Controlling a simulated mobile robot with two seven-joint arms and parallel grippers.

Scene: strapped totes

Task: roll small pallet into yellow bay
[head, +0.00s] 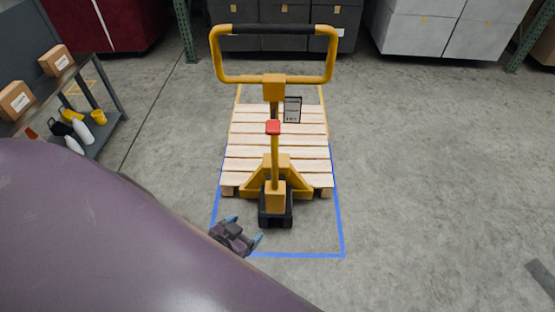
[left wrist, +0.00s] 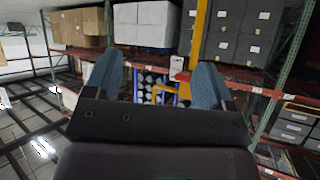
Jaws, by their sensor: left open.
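A slatted wooden pallet (head: 250,153) lies on a yellow pallet jack (head: 275,185) with a red lever and a tall looped handle (head: 272,29) with a black grip. Blue floor tape (head: 341,225) runs along both sides and across the near end. Yellow tape (head: 322,96) shows at the pallet's far end; its far edge is hidden. My left gripper (head: 244,229) is open and empty, low in the picture, left of the jack's black wheel housing and apart from the handle. Its two blue fingers (left wrist: 155,75) spread in the left wrist view with nothing between them. My right gripper is not seen.
A shelf with boxes (head: 56,60) and bottles stands at the left. Grey stacks (head: 310,30), white cartons (head: 428,35) and green rack posts (head: 185,30) line the back. Bare concrete floor (head: 430,160) lies open to the right. My purple body part covers the lower left.

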